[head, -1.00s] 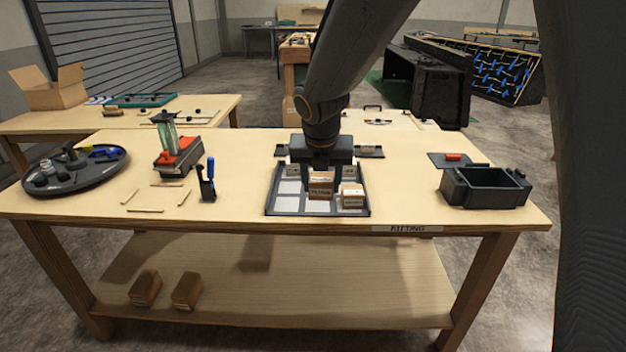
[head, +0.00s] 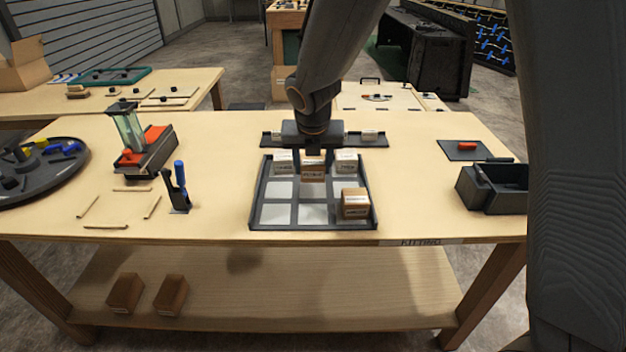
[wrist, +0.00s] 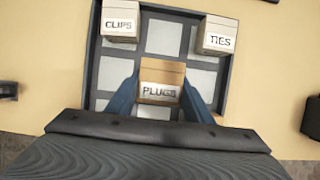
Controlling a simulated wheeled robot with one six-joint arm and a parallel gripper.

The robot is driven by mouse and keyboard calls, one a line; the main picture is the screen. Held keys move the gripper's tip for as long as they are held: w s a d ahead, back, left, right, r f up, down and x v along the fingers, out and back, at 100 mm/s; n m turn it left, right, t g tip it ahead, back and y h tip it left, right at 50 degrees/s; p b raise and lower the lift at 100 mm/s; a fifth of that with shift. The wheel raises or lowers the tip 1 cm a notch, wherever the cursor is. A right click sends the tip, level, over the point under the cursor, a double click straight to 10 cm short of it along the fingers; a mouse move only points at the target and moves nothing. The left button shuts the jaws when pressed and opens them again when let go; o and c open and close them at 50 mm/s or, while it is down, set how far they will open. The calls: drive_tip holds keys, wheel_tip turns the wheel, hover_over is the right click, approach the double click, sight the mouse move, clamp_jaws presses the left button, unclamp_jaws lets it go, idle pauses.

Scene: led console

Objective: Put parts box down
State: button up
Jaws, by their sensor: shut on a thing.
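My gripper (head: 313,152) is shut on a brown parts box labelled PLUGS (wrist: 161,82). In the head view the box (head: 312,168) is upright at the back middle of a dark gridded tray (head: 254,216). In the wrist view the fingers flank its sides. I cannot tell whether its base touches the tray (wrist: 91,75). A box labelled CLIPS (wrist: 121,22) sits in the back left compartment, and one labelled TIES (wrist: 217,36) in the back right. Another brown box (head: 355,205) sits in the front right compartment. The compartments in front of the held box look empty.
A dark strip (head: 270,140) with small items lies behind the tray. A blue-handled tool in a holder (head: 180,195) and a red-and-black device (head: 146,155) stand to the left. A black bin (head: 485,192) stands to the right. The tabletop between tray and bin is clear.

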sight(313, 180)
drive_tip(key=shift+f+b, duration=0.45)
drive_tip(key=shift+f, duration=1.9)
drive_tip(key=shift+f, duration=0.1)
drive_tip(key=o, duration=1.1)
drive_tip(key=v, duration=1.2)
drive_tip(key=shift+p, duration=0.4)
drive_tip(key=shift+s+d+f+m+g, duration=0.95)
drive_tip(key=shift+s+d+m, duration=2)
drive_tip(key=shift+m, duration=3)
drive_tip(key=shift+s+d+f+m+g, duration=0.3)
drive_tip(key=shift+s+d+f+m, duration=1.2)
drive_tip(key=shift+s+d+m, duration=2.95)
drive_tip(key=shift+s+d+f+m+g, duration=0.65)
drive_tip(key=shift+s+d+f+m, duration=0.85)
drive_tip(key=shift+m, duration=5.9)
